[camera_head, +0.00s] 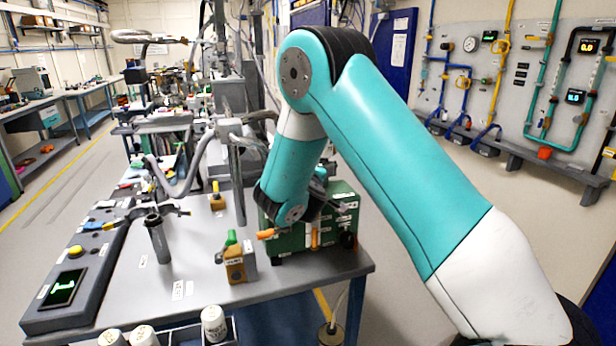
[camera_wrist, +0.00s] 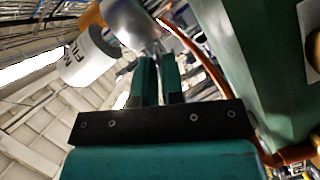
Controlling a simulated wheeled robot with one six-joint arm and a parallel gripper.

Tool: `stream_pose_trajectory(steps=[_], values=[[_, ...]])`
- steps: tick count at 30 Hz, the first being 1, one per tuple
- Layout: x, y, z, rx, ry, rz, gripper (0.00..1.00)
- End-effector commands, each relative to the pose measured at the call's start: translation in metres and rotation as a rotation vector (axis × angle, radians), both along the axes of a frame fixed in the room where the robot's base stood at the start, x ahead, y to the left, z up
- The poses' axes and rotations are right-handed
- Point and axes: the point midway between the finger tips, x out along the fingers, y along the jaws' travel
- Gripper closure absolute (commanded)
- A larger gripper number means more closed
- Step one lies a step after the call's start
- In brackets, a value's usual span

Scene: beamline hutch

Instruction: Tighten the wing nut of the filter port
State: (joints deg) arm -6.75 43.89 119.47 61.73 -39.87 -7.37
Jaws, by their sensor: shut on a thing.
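In the wrist view, the two teal fingers of my gripper (camera_wrist: 158,60) reach up and stand close together with a narrow gap. A small grey metal part, apparently the wing nut (camera_wrist: 156,47), is between the fingertips and mostly hidden by them. Just beyond it is a rounded silver fitting (camera_wrist: 130,22), apparently the filter port. A white cylinder (camera_wrist: 88,56) with partly readable lettering starting "FIL" is beside it at the left. In the head view, my arm hides the gripper, the wing nut and the port, near the green cabinet.
The green cabinet (camera_head: 345,218) stands at the grey bench's right end; its green side (camera_wrist: 240,50) is close right of the fingers. An orange-brown tube (camera_wrist: 200,50) curves past them. A grey upright tube (camera_head: 157,240) and a wooden block (camera_head: 235,266) stand on the bench.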

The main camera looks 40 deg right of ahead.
Motion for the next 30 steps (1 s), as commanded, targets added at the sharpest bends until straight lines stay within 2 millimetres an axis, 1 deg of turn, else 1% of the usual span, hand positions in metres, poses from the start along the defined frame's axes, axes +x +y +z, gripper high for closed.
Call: stream_pose_trajectory(steps=[15, 23, 30], values=[[0.0, 0.0001, -0.0003, 0.004, -0.001, 0.0, 1.0], [-0.0004, -0.0014, 0.0002, 0.15, -0.044, -0.002, 1.0], [-0.0002, -0.001, 0.0013, 0.16, -0.045, -0.001, 1.0]])
